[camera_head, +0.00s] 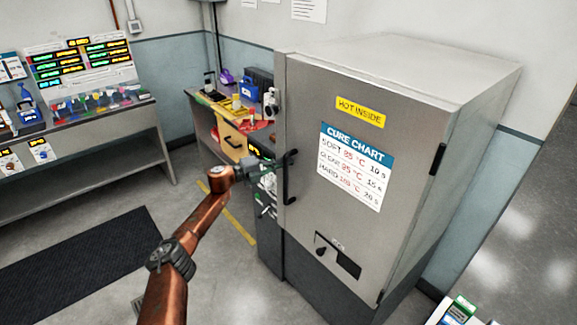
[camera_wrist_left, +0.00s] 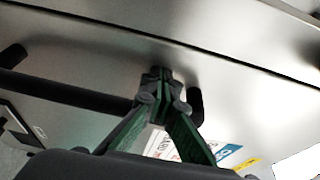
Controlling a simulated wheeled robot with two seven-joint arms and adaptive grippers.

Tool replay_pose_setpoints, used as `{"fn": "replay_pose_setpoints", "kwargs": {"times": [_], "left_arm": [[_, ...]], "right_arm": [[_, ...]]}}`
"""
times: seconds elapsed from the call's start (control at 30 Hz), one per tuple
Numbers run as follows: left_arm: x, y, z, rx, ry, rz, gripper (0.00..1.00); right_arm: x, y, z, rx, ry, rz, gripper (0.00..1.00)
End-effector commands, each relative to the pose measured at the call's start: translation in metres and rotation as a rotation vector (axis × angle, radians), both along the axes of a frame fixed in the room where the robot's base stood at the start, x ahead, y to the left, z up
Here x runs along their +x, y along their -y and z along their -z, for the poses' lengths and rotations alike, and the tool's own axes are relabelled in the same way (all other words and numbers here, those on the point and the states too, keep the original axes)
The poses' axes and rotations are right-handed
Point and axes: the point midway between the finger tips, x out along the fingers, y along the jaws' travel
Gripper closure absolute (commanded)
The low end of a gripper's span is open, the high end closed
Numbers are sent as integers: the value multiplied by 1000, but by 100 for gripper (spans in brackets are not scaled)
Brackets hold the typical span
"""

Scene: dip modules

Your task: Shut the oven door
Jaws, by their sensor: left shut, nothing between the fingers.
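The oven (camera_head: 475,115) is a tall grey steel cabinet in the head view. Its door (camera_head: 400,110) bears a yellow "HOT INSIDE" label and a cure chart. The door lies flat along the cabinet front, and I see no clear gap at its edges. A black vertical handle (camera_head: 291,185) is on the door's left side; it also shows as a dark bar in the left wrist view (camera_wrist_left: 85,92). My left gripper (camera_head: 291,156) is shut and empty, beside the handle's upper part. Its fingertips (camera_wrist_left: 161,76) are close to the steel face; contact cannot be told. My right gripper is out of view.
A bench (camera_head: 90,120) with coloured bins stands at the far left. A second bench (camera_head: 200,105) with tools and a yellow box stands just left of the oven. A black mat (camera_head: 80,265) lies on the open floor. A white item (camera_head: 455,312) is at bottom right.

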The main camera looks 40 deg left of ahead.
Motion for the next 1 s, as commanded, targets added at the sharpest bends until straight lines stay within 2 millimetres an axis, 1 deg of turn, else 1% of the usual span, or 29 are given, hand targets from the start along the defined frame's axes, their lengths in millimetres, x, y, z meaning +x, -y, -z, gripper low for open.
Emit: {"fn": "replay_pose_setpoints", "kwargs": {"times": [0.03,0.23,0.4,0.47,0.57,0.67,0.77,1.0], "left_arm": [[8,0,-12,-7,18,-18,100],[14,3,-11,-9,17,-15,100],[18,6,-8,-11,13,-13,100],[20,7,-7,-12,13,-12,100],[19,8,-6,-11,12,-8,100],[10,5,-6,-11,12,-5,100],[-9,-3,-9,-11,15,-2,100],[-69,-37,-10,-4,13,-13,100]], "right_arm": [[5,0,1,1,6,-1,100],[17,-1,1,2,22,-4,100],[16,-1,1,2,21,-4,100],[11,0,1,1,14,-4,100],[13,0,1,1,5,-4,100],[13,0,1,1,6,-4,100],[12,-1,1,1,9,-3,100],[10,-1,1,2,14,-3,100]]}}
